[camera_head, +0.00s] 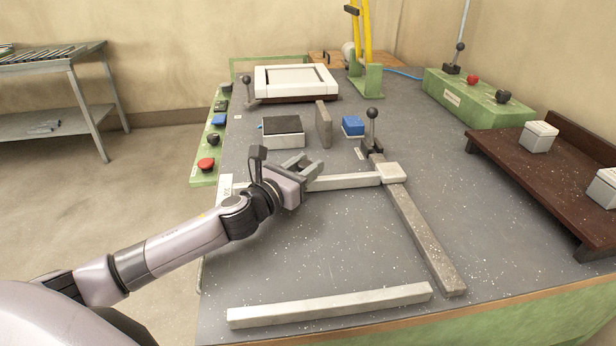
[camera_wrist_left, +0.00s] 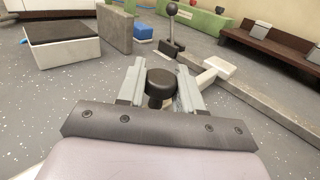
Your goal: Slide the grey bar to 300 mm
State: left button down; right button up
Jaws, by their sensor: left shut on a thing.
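The light grey crossbar (camera_head: 345,182) runs from my left gripper to a white block (camera_head: 392,173), which sits on a darker grey rail (camera_head: 425,235). My left gripper (camera_head: 309,167) is low over the crossbar, left of the block. In the left wrist view its fingers (camera_wrist_left: 162,88) are shut on a black knob (camera_wrist_left: 160,82). Between gripper and block the crossbar also shows there (camera_wrist_left: 205,78). The knob's foot is hidden. A ball-topped lever (camera_head: 372,128) stands upright at the rail's far end. A white label (camera_head: 226,188) lies at the left edge; its print is too small to read.
Another light bar (camera_head: 330,305) lies along the front edge. Behind the gripper stand a dark-topped white box (camera_head: 283,138), an upright grey plate (camera_head: 323,125) and a blue block (camera_head: 353,126). A brown shelf (camera_head: 510,170) is at right. The surface between crossbar and front bar is clear.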

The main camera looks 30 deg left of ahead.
pick_arm(q)
jog(key=shift+w+a, duration=0.5)
jog(key=shift+w, duration=0.15)
jog(key=shift+w+a, duration=0.45)
jog(key=shift+w, duration=0.2)
jog(key=c, duration=0.8)
grip_release()
jog(key=shift+s, duration=0.1)
jog(key=s, duration=0.5)
jog(key=shift+s+a+f+b, duration=0.1)
jog(key=shift+s+a+b, duration=0.1)
jog(key=shift+a+b, duration=0.15)
jog(key=shift+s+a, duration=0.15)
jog(key=shift+s, duration=0.6)
